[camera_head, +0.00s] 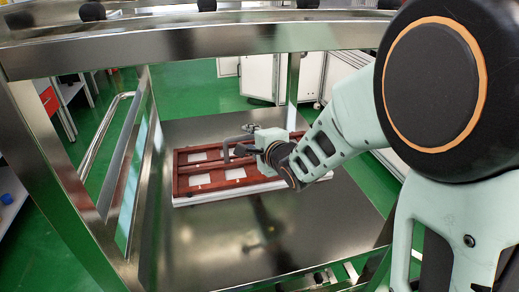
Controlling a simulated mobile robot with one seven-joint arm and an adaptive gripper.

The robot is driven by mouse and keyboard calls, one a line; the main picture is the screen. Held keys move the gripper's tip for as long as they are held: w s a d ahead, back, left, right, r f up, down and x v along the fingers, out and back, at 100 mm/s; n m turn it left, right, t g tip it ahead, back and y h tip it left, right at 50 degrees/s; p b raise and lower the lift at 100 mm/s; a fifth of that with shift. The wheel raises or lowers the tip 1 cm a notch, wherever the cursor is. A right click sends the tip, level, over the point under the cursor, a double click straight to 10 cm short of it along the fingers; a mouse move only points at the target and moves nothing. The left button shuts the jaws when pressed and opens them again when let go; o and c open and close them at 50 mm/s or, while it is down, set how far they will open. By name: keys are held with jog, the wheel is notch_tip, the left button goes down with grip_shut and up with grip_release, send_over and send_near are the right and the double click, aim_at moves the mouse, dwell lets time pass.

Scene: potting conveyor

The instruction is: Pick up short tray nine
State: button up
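A dark red tray (181,184) with several white rectangular pieces in it lies on a grey metal shelf. No number can be read on it, so I cannot tell if it is short tray nine. My gripper (238,142) reaches in from the right over the tray's upper middle. Its two fingers look spread apart, with nothing visible held between them. My wrist and arm hide the tray's right part. I cannot tell whether the fingers touch the tray.
The metal shelf (270,235) is bare in front of the tray. Steel frame posts (150,150) and a top beam (200,45) surround the shelf. White cabinets (258,77) stand beyond on the green floor. A shelf with red bins (49,101) is at left.

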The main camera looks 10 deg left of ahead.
jog(key=shift+x, duration=0.85)
jog(key=shift+r, duration=0.1)
grip_shut()
jog(key=shift+r, duration=0.1)
